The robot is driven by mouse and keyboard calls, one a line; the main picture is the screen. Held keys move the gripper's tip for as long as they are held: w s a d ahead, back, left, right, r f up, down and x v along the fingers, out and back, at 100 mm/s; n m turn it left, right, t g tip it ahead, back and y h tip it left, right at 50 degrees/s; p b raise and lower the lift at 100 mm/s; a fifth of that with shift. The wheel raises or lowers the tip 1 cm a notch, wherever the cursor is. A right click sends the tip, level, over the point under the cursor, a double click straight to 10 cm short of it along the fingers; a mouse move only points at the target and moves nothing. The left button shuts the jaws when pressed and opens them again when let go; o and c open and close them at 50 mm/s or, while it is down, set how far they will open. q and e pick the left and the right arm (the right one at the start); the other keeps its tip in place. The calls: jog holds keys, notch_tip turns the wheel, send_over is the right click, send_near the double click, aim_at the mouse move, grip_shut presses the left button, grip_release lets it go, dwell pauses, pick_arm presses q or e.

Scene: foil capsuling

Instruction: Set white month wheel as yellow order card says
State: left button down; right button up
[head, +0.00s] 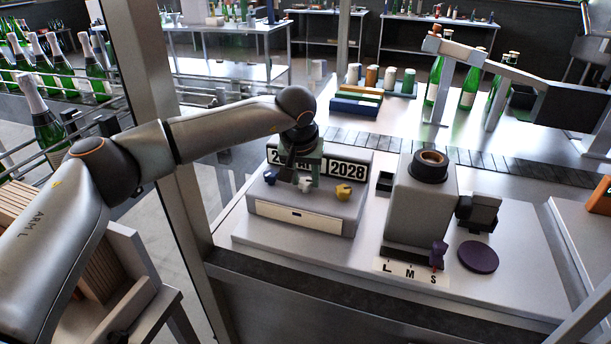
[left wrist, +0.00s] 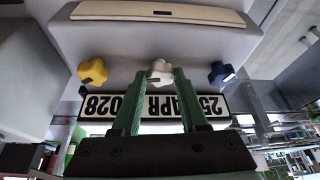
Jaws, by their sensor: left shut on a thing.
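The white month wheel (head: 304,185) is a small lobed knob on the front of the grey date box (head: 350,214). It also shows in the left wrist view (left wrist: 160,71), between the green fingertips of my left gripper (left wrist: 159,76), which is shut on it. In the head view, my left gripper (head: 308,174) comes down over the date display (head: 348,168) and hides part of it. The display appears upside down in the left wrist view and reads 25 APR 2028 (left wrist: 155,106). I cannot make out a yellow order card in either view.
A blue knob (head: 270,177) and a yellow knob (head: 343,192) flank the white wheel closely. Right of the box stand a grey machine (head: 415,205), a purple disc (head: 478,256) and an L-M-S scale (head: 410,271). Green bottles (head: 468,88) stand behind the conveyor.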

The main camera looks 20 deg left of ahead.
pick_arm(q)
jog(key=shift+c, duration=2.2)
grip_release()
jog(key=shift+r, duration=0.1)
jog(key=b+v, duration=0.1)
jog(key=v, duration=1.1)
jog(key=shift+s+b, duration=0.15)
jog(key=shift+b, duration=0.25)
jog(key=shift+r, duration=0.1)
